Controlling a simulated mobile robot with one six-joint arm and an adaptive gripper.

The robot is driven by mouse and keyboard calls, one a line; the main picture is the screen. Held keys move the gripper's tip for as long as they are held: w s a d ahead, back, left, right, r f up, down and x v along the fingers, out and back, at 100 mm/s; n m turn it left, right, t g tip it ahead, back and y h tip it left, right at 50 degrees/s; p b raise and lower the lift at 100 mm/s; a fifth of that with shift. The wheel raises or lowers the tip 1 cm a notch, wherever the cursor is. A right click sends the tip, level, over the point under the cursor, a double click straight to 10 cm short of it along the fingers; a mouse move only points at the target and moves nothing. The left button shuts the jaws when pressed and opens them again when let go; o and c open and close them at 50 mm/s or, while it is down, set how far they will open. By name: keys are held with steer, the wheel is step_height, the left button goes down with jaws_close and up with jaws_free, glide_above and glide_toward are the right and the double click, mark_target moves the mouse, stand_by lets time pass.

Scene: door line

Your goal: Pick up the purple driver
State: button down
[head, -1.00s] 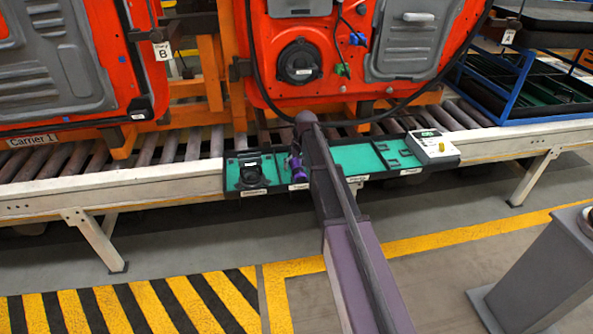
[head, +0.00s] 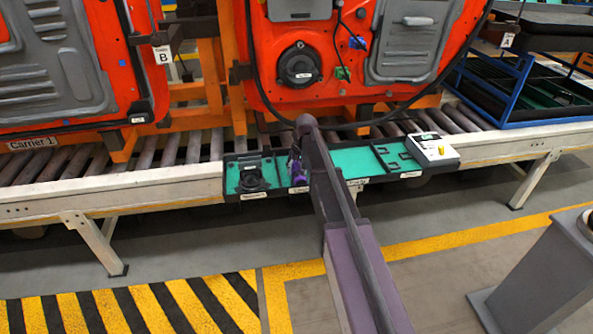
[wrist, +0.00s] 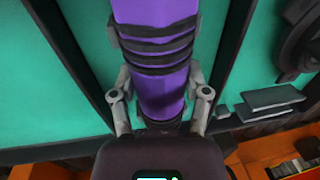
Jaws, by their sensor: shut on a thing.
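The purple driver (wrist: 161,92) fills the middle of the wrist view, a purple cylinder with dark ring bands. My gripper (wrist: 159,100) has a finger on each side of it and is shut on it. In the head view the purple driver (head: 297,168) shows as a small purple shape at the teal tray (head: 358,160), just left of my arm. My arm hides part of the tray and most of my gripper there. I cannot tell whether the driver touches the tray.
A black round part (head: 250,178) lies in the tray's left section. A white device with a yellow knob (head: 432,149) stands at its right end. Orange doors (head: 350,75) hang behind the roller conveyor (head: 100,182). A grey pedestal (head: 540,270) stands at right.

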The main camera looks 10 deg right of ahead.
mark_target(296, 166)
steer(key=shift+r, duration=0.1)
stand_by(0.3)
step_height(296, 166, up, 3)
steer(key=p, duration=0.3)
steer(key=shift+r+p, duration=0.1)
steer(key=shift+p, duration=0.2)
steer(key=s+r+p, duration=0.1)
steer(key=s, duration=1.5)
steer(key=shift+d+r, duration=0.25)
steer(key=shift+d, duration=0.15)
steer(key=shift+r+p, duration=0.15)
steer(key=shift+p, duration=0.25)
step_height(296, 166, up, 15)
steer(key=p, duration=1.4)
steer(key=shift+f+p, duration=0.2)
steer(key=shift+p, duration=0.1)
steer(key=shift+a, duration=0.1)
